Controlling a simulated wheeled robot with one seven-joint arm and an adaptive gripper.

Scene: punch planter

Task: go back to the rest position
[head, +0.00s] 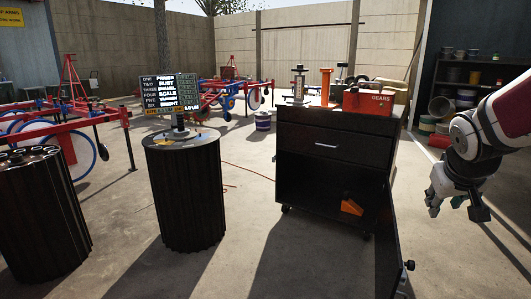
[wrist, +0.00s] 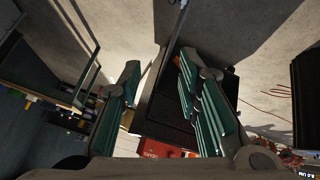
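My gripper (head: 457,208) hangs at the right side of the head view, in the air to the right of the black cabinet, pointing down. Its fingers are apart, with nothing between them. In the wrist view my gripper (wrist: 159,66) shows two fingers with teal pads, spread wide and empty. Only the lower part of my arm shows in the head view.
The black cabinet (head: 335,150) has its lower door (head: 388,245) swung open, near my gripper. An orange object (head: 351,207) lies inside. On top are a red GEARS box (head: 368,101) and an orange column (head: 325,86). Ribbed black drums (head: 185,195) stand left.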

